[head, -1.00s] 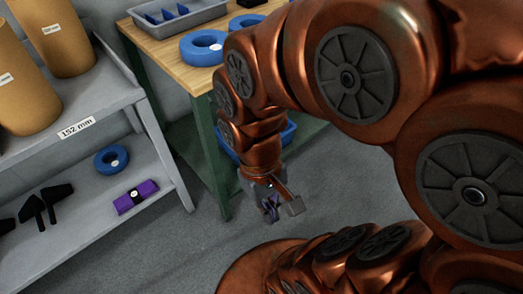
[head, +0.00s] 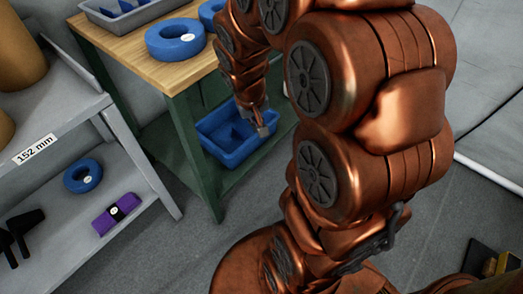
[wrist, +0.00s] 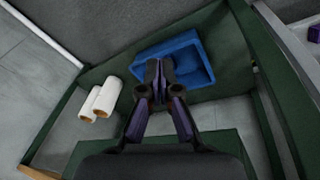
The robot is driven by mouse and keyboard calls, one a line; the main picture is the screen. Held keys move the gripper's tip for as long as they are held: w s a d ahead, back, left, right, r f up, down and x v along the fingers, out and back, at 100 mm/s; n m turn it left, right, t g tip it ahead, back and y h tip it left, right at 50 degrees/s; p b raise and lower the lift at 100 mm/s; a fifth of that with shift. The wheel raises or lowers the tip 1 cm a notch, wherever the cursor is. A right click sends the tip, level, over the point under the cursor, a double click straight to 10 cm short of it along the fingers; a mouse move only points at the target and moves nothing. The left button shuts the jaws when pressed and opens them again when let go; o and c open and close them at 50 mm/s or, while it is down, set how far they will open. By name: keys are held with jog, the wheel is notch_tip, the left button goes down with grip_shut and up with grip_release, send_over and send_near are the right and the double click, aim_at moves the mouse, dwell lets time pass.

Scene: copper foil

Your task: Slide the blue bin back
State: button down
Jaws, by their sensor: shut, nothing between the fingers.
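The blue bin (head: 232,155) sits on the green lower shelf of the workbench, near its front edge in the head view. It has inner dividers and looks empty. It also shows in the wrist view (wrist: 203,55), just beyond my fingertips. My gripper (head: 264,124) is at the bin's right part in the head view, partly covering it. In the wrist view my gripper (wrist: 158,75) has its fingers together with nothing between them, overlapping the bin's near-left side. I cannot tell whether the fingers touch the bin.
Two white rolls (wrist: 99,99) lie on the green shelf (wrist: 220,112) beside the bin. Green bench legs (head: 196,150) frame the opening. A grey rack (head: 130,200) with a blue ring (head: 83,176) and a purple pack (head: 117,213) stands at left. The bench top (head: 150,58) is above.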

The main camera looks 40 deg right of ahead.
jog(key=w+d+f+m+t+b, duration=0.3)
jog(key=w+d+f+t+b, duration=0.3)
jog(key=w+d+f, duration=1.25)
jog(key=m+t+y+b, duration=0.6)
jog(key=m+t+b, duration=0.3)
jog(key=t, duration=0.1)
send_near(257, 144)
jog(key=b+x, duration=0.1)
jog(key=x, duration=0.1)
jog(key=b+x, duration=0.3)
jog(key=b, duration=0.1)
jog(key=shift+w+a+f, duration=0.1)
jog(key=shift+w+f, duration=0.2)
jog(key=shift+w, duration=0.1)
jog(key=shift+w+a+r, duration=0.1)
jog(key=shift+w+r, duration=0.05)
jog(key=shift+w, duration=0.55)
